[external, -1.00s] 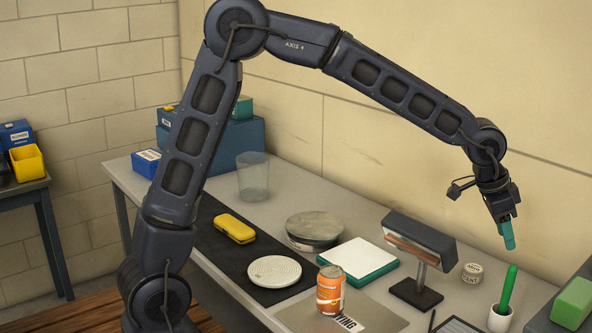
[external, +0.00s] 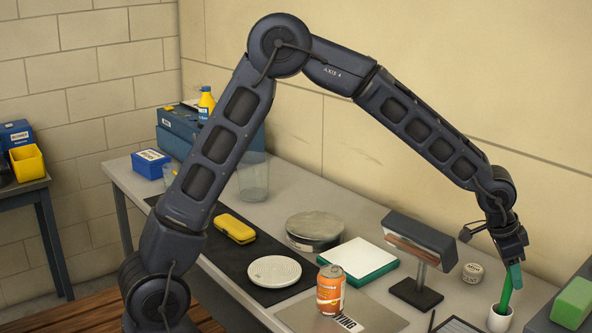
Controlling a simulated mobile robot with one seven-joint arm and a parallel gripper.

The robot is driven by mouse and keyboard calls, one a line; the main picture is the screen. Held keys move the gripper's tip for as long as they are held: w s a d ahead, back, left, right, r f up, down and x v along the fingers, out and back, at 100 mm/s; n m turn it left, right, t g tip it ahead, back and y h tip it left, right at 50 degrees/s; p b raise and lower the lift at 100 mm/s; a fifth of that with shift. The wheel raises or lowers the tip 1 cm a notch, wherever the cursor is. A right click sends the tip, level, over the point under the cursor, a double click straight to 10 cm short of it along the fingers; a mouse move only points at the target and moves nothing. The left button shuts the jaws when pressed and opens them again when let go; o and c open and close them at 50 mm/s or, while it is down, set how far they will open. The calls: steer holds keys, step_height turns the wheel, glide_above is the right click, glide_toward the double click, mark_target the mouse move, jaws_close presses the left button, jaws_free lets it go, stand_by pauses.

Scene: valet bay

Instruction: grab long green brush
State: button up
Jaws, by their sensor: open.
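The long green brush (external: 505,292) stands upright, tilted slightly, in a small white cup (external: 499,319) at the right end of the bench. My gripper (external: 515,275) is over the cup with its teal fingertips beside the upper part of the brush. The fingers overlap the top of the brush in this view. I cannot tell whether the brush lies between them. The gripper is open.
A green block (external: 574,303) sits on a dark box at the far right. A lamp-like stand (external: 420,255) and a small round tin (external: 472,272) are left of the cup. An orange can (external: 330,290) and a white-topped green box (external: 362,260) are further left.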

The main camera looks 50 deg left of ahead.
jaws_close()
stand_by(0.3)
